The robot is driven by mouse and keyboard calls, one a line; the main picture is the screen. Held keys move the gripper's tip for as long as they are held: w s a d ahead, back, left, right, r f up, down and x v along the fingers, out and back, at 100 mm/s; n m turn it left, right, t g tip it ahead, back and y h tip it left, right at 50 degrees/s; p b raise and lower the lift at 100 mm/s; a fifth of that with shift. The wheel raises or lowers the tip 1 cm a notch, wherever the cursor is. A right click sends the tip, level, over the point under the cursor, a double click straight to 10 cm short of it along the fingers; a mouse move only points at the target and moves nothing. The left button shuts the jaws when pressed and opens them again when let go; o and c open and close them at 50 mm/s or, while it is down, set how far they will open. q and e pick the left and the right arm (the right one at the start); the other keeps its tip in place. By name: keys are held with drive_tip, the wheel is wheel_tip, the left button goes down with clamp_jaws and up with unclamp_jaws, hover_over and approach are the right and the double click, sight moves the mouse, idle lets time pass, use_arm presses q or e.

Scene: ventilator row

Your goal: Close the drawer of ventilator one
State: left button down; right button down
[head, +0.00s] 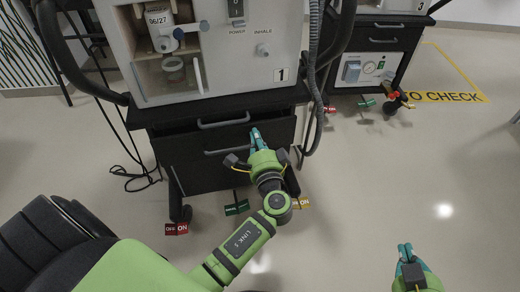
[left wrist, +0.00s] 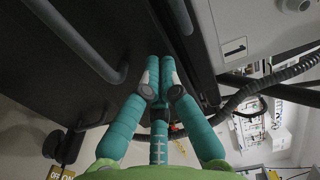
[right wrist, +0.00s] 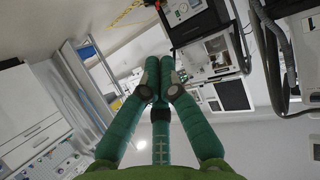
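Ventilator one (head: 218,70), marked with a "1", stands on a dark cart at the back left. The cart's dark drawer front (head: 210,175) has a grey bar handle (head: 228,150); another bar handle (head: 223,122) sits above it. The drawer seems to stand slightly forward, but I cannot tell how far. My left gripper (head: 256,132) is shut and empty, its tips at the right part of the drawer front near its top edge. In the left wrist view the dark panel (left wrist: 70,75) is close beside the fingers; contact is unclear. My right gripper (head: 405,250) is shut and empty over open floor.
A second ventilator cart (head: 372,45) stands at the back right. Hoses (head: 318,80) hang at the right side of ventilator one. A cable (head: 135,175) lies left. The floor at right is clear.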

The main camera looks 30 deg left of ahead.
sight(252, 123)
use_arm(q)
drive_tip(key=shift+w+a, duration=0.25)
use_arm(e)
drive_tip(key=shift+w+a+r, duration=0.1)
drive_tip(key=shift+w+r, duration=0.05)
drive_tip(key=shift+r, duration=0.1)
